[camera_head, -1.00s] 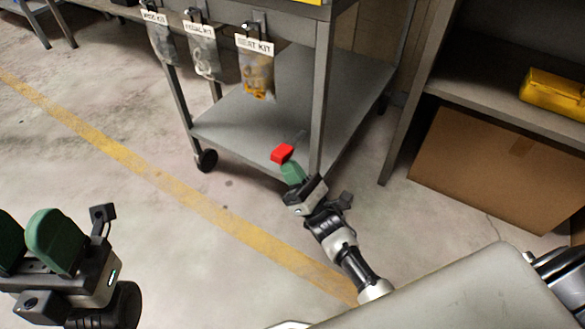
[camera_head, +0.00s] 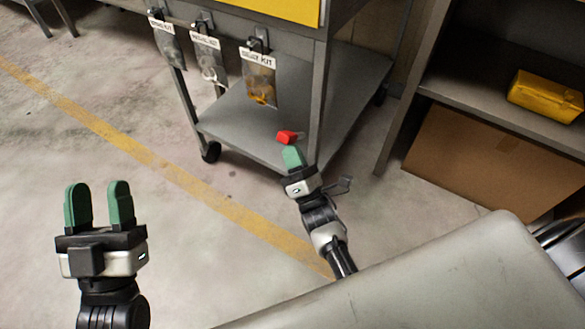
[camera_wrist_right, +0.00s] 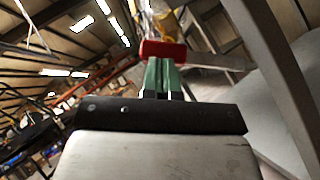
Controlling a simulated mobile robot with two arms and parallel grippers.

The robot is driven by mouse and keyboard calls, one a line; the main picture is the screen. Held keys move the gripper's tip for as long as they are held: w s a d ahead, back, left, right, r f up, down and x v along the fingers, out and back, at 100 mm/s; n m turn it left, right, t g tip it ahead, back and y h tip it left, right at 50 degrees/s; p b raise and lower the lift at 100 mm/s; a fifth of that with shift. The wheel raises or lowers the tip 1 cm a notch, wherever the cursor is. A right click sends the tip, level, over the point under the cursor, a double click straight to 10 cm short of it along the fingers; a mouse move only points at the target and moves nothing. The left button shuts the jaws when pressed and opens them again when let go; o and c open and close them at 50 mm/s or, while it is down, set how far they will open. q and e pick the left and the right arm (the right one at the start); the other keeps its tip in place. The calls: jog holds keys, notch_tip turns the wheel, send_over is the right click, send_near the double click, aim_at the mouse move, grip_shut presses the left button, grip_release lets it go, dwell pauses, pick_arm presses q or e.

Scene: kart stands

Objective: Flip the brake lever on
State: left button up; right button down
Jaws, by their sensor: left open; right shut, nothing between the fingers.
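The brake lever's red handle (camera_head: 287,137) shows at the front edge of the grey cart's lower shelf, near a front leg. In the right wrist view the red handle (camera_wrist_right: 163,50) lies just beyond my fingertips. My right gripper (camera_head: 292,150) is shut and empty, its green fingertips right at the red handle. I cannot tell whether they touch it. In the right wrist view my right gripper (camera_wrist_right: 162,64) has its fingers together. My left gripper (camera_head: 97,186) is open and empty above the floor at the left, far from the lever.
The grey cart (camera_head: 250,125) stands on wheels, with labelled kit bags (camera_head: 260,80) hanging from its upper edge. A shelf at the right holds a yellow case (camera_head: 546,95) above a cardboard box (camera_head: 490,160). A grey surface (camera_head: 430,275) fills the lower right. The floor at left is clear.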

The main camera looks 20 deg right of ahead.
aim_at(294, 136)
pick_arm(q)
jog(key=shift+w+a+f+g+y+p, duration=0.1)
jog(key=shift+w+f+g+y+p, duration=0.2)
jog(key=shift+f+g, duration=0.35)
jog(key=shift+w+d+f+g+y+p, duration=0.15)
jog(key=shift+w+f+g, duration=0.2)
jog(key=shift+f+g, duration=0.35)
jog(key=shift+w+a+f+g+y+p, duration=0.15)
jog(key=shift+w+f+g+y, duration=0.15)
jog(key=shift+f+g, duration=0.35)
pick_arm(e)
jog(key=shift+w+d+r, duration=0.15)
jog(key=shift+d+r, duration=0.05)
jog(key=shift+r, duration=0.3)
jog(key=shift+w+d+r, duration=0.15)
jog(key=shift+r, duration=0.3)
